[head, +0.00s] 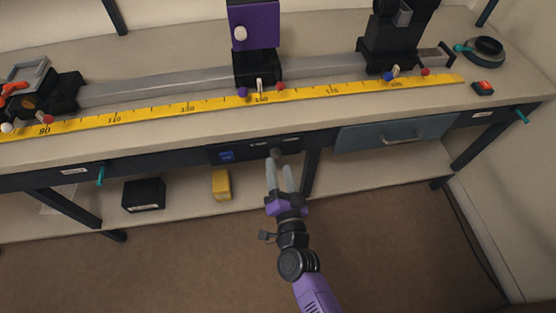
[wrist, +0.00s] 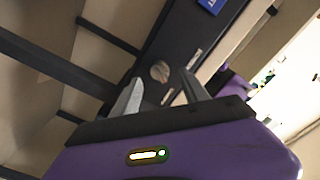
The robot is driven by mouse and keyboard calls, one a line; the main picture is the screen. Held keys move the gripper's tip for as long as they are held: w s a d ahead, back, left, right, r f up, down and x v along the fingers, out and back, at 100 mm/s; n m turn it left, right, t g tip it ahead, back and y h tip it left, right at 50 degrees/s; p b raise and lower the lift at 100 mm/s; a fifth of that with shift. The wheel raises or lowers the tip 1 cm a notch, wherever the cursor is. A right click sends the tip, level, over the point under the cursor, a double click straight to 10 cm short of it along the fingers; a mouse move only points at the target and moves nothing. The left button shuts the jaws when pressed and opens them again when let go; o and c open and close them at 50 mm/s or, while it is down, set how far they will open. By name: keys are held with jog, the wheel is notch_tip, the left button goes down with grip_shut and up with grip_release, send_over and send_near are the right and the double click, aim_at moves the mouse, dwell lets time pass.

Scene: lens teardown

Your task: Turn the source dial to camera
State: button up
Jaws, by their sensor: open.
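The source dial (head: 276,153) is a small round grey knob on the dark front panel (head: 240,152) under the bench edge, with small white labels near it. In the wrist view the dial (wrist: 160,71) shows ahead, between and beyond the two fingertips. My gripper (head: 280,168) is open in front of the panel, with its grey fingers pointing at the dial. In the wrist view the fingers of my gripper (wrist: 162,90) stand apart with nothing held between them. Whether a fingertip touches the dial cannot be told. The label text is too small to read.
A blue switch (head: 226,155) sits on the panel left of the dial. A grey drawer (head: 395,133) is to the right. The bench (head: 330,110) carries a rail, a yellow scale (head: 200,109) and a purple plate (head: 254,27). A yellow block (head: 221,184) and black box (head: 144,194) sit below.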

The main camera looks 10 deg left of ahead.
jog(key=shift+v, duration=2.2)
jog(key=shift+a, duration=0.1)
